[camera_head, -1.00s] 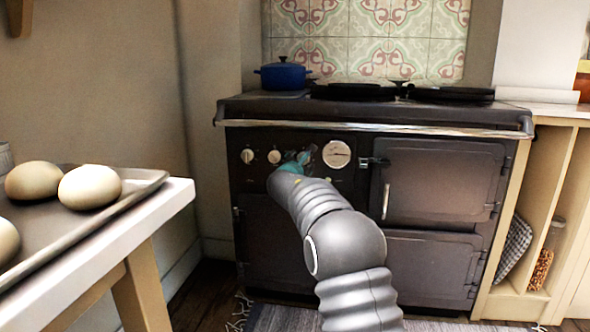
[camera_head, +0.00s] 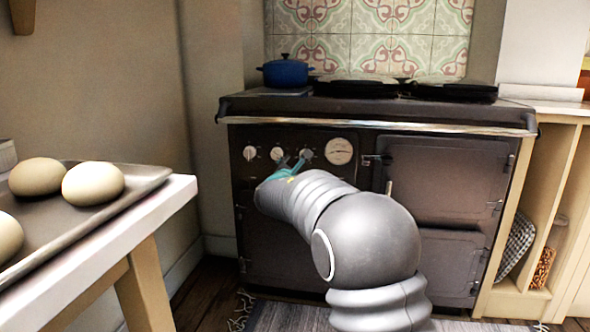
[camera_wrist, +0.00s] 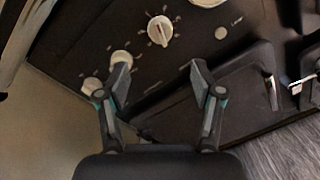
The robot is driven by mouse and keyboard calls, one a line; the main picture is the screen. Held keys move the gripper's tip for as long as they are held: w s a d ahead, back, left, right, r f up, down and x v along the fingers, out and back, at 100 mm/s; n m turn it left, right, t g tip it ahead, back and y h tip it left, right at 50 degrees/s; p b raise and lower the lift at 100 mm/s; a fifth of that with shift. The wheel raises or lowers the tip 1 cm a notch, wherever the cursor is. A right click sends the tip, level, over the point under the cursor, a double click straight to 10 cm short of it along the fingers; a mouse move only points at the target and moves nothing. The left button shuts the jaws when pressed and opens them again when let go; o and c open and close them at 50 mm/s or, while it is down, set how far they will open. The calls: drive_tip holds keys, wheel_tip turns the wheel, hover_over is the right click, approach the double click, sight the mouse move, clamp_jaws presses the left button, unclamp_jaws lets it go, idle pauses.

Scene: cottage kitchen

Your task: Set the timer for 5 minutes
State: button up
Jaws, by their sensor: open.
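The range's control panel has three pale knobs and a round white gauge (camera_head: 340,151). The right knob (camera_head: 306,155), middle knob (camera_head: 277,153) and left knob (camera_head: 249,153) sit in a row left of the gauge. In the wrist view the right knob (camera_wrist: 160,31) has small marks around it; their figures are too small to read. My gripper (camera_head: 291,166) is in front of the panel, just below the middle and right knobs. In the wrist view my gripper (camera_wrist: 159,70) is open and empty, its fingers apart below the right knob. The left fingertip overlaps the middle knob (camera_wrist: 120,58) in view.
The dark range (camera_head: 445,185) has closed doors with latches and a front rail (camera_head: 380,127). A blue pot (camera_head: 285,72) stands on top. At the left, a table (camera_head: 150,222) holds a tray (camera_head: 145,178) with several round buns. A rug (camera_head: 280,318) lies before the range.

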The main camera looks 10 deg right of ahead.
drive_tip(key=w+d+n+p, duration=0.1)
drive_tip(key=w+n, duration=0.1)
drive_tip(key=w, duration=0.1)
drive_tip(key=w+d+n+p, duration=0.1)
drive_tip(key=w+d+n, duration=0.1)
drive_tip(key=w, duration=0.2)
drive_tip(key=w+d+n, duration=0.1)
drive_tip(key=w, duration=0.3)
drive_tip(key=shift+w+d+f+n+p, duration=0.15)
drive_tip(key=shift+w+n+p, duration=0.1)
drive_tip(key=shift+n+p, duration=0.15)
idle(0.4)
drive_tip(key=c, duration=1.1)
drive_tip(key=shift+f, duration=0.1)
drive_tip(key=shift+c, duration=0.2)
